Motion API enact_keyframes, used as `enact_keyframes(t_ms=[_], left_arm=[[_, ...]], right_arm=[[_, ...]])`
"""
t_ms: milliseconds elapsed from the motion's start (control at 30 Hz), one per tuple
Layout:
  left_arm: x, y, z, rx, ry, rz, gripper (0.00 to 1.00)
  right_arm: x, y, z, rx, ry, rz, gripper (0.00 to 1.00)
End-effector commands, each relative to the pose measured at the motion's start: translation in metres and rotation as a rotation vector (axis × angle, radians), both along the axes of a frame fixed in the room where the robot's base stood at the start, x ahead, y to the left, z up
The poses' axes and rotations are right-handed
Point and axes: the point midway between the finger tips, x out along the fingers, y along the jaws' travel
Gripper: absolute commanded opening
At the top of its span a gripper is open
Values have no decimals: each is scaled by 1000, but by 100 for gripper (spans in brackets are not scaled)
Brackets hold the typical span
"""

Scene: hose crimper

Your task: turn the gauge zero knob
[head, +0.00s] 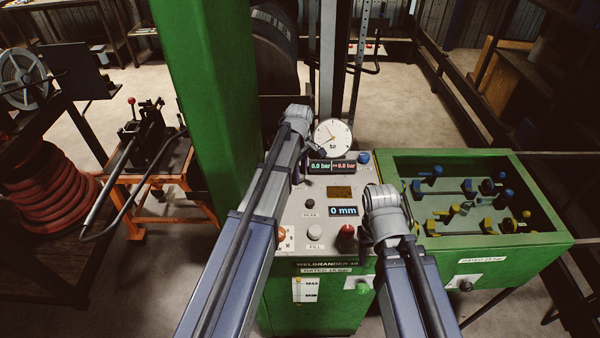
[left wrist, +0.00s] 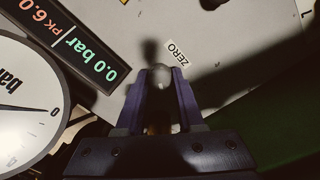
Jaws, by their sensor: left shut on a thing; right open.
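The gauge zero knob (left wrist: 161,77) is a small rounded grey post beside the ZERO label (left wrist: 177,53) in the left wrist view. My left gripper (left wrist: 160,72) is shut on it, one finger on each side. In the head view my left gripper (head: 316,149) is at the panel's upper left, beside the gauge, and hides the knob. The round white gauge (head: 333,138) has its needle near 0 in the left wrist view (left wrist: 22,108). The display (head: 332,166) reads 0.0 bar and 6.0 bar. My right gripper (head: 378,238) is low over the panel's right edge, its fingers mostly hidden by my wrist.
The panel carries a red knob (head: 347,232), a white FILL button (head: 314,232), a blue knob (head: 364,157) and a 0 mm display (head: 343,211). A green tray (head: 544,243) with several fittings is at right. A green column (head: 205,100) rises left of the panel.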

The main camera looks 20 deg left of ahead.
Motion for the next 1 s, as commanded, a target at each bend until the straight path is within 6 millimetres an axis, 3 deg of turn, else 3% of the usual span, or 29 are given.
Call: enact_keyframes(t_ms=[433,467,500,733,1000], left_arm=[[-1,0,0,0,2,8,0],[-1,0,0,0,2,8,38],[-1,0,0,-1,1,8,42],[-1,0,0,-1,1,8,67],[0,0,1,0,0,8,67]], right_arm=[[0,0,0,0,0,0,50],[0,0,0,0,0,0,50],[0,0,0,0,0,0,50],[0,0,0,0,0,0,50],[0,0,1,0,0,0,50]])
